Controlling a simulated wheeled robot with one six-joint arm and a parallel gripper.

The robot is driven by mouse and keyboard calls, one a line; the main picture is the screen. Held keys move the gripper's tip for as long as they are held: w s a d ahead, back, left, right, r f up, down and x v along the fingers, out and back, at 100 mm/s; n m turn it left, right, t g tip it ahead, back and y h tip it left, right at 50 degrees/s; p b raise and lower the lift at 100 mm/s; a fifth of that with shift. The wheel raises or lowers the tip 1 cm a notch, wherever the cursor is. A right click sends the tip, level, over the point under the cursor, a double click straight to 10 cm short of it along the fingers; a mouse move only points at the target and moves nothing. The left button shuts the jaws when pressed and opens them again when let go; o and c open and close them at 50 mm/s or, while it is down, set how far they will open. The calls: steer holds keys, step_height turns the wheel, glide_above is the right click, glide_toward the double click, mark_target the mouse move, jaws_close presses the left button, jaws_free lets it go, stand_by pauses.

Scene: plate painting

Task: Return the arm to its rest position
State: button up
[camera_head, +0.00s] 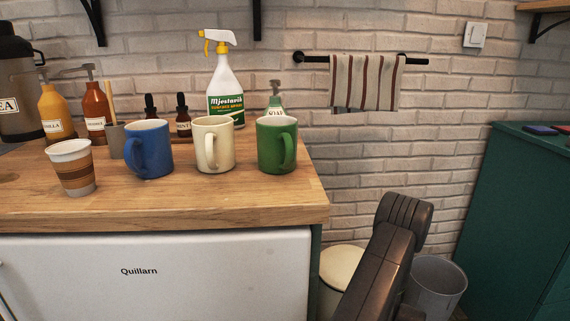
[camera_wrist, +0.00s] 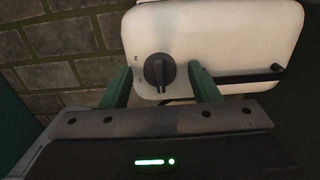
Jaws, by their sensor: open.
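My gripper (camera_wrist: 160,68) shows in the wrist view with its two green fingers spread and nothing between them. Beyond the fingers is a white panel with a dark round knob (camera_wrist: 159,70), which appears between the fingertips; I cannot tell how far off it is. In the head view a dark, bent part of my arm rises at the lower right, to the right of the wooden counter (camera_head: 230,203). My gripper itself does not show in the head view.
A blue mug (camera_head: 150,150), a cream mug (camera_head: 224,150), a green mug (camera_head: 270,148) and a paper cup (camera_head: 73,170) stand on the counter. A spray bottle (camera_head: 225,85) and several smaller bottles stand behind. Bins (camera_head: 440,285) are on the floor near my arm. A green cabinet (camera_head: 515,200) is at right.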

step_height(320, 180, up, 14)
steer(key=p, duration=0.5)
step_height(320, 180, down, 14)
steer(key=b, duration=0.5)
steer(key=shift+f, duration=0.1)
steer(key=m+p, duration=0.2)
steer(key=m, duration=0.3)
steer(key=shift+m, duration=0.4)
steer(key=m+p, duration=0.2)
steer(key=m, duration=0.4)
steer(key=shift+p, duration=0.35)
step_height(320, 180, up, 11)
steer(key=p, duration=0.2)
steer(key=shift+p, duration=0.3)
